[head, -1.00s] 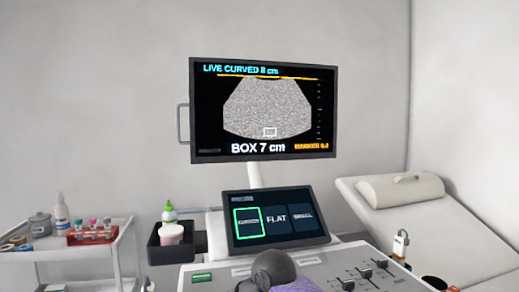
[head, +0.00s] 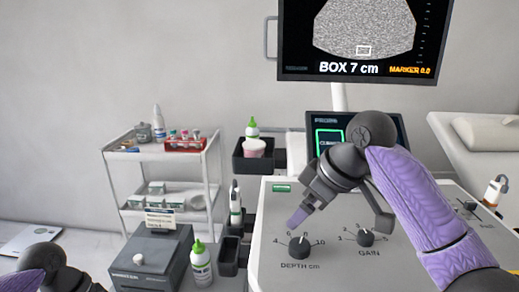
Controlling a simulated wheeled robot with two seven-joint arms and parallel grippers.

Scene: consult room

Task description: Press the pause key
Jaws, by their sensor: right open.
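I cannot make out a pause key in the head view. The ultrasound console (head: 268,235) has a light top panel with a depth knob (head: 299,246) and a gain knob (head: 365,238). My right gripper (head: 340,218) is open and empty above this panel, its purple-tipped finger close over the depth knob in the picture; I cannot tell whether they touch. My right arm hides the middle and right of the panel and much of the touch screen (head: 327,122). Of my left arm only dark and purple parts show at the lower left; its gripper is not seen.
The monitor (head: 342,72) shows a live scan and "BOX 7 cm". A white trolley (head: 175,153) stands at the left. A grey box (head: 150,262) and a green-capped bottle (head: 201,265) are beside the console. A padded couch (head: 470,160) is at the right.

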